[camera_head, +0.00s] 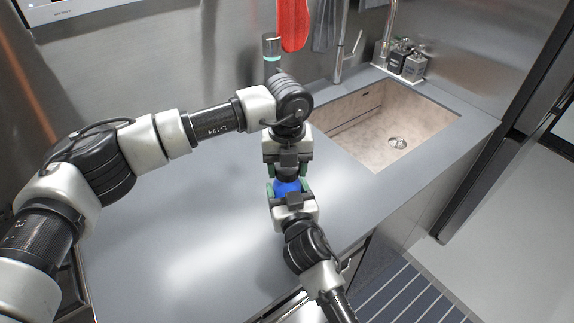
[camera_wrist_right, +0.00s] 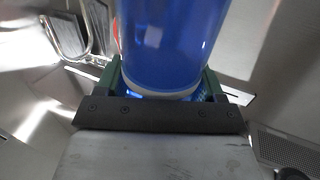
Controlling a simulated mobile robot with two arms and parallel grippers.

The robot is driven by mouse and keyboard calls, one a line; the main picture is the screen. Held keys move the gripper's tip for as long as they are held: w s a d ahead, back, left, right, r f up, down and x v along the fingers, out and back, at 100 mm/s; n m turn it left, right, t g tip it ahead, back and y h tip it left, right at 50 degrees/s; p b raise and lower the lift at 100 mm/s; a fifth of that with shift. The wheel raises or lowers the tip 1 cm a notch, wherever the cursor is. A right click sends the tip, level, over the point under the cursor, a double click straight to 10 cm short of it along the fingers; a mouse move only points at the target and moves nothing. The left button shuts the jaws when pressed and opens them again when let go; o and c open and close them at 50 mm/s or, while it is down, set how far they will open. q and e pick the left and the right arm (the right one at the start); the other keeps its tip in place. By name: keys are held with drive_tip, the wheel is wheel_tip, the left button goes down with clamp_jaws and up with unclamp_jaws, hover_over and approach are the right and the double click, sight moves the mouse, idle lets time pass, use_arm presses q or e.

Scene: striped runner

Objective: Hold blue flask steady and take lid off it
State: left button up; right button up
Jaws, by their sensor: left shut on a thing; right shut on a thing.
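The blue flask (camera_head: 287,188) shows as a small patch between my two grippers, above the grey counter. In the right wrist view the flask (camera_wrist_right: 170,45) is large and upright, with a pale ring (camera_wrist_right: 160,94) between the green fingers. My right gripper (camera_wrist_right: 160,85), also in the head view (camera_head: 288,190), is shut on the flask from the near side. My left gripper (camera_head: 287,170) is shut at the flask's far end, where the dark lid sits mostly hidden by the fingers. I cannot tell whether lid and flask are still joined.
The counter (camera_head: 210,240) is bare left of the grippers. A sink (camera_head: 390,125) lies to the right, with a tap and two dark dispensers (camera_head: 407,60) behind it. A red item (camera_head: 292,25) hangs on the back wall. A striped runner (camera_head: 410,290) lies on the floor.

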use_arm(q)
drive_tip(key=n, duration=0.4)
drive_tip(key=shift+n, duration=0.3)
drive_tip(key=shift+w, duration=0.1)
drive_tip(key=shift+r, duration=0.25)
drive_tip(key=shift+r, duration=0.85)
drive_tip(key=shift+r, duration=2.05)
use_arm(e)
drive_tip(key=o, duration=1.8)
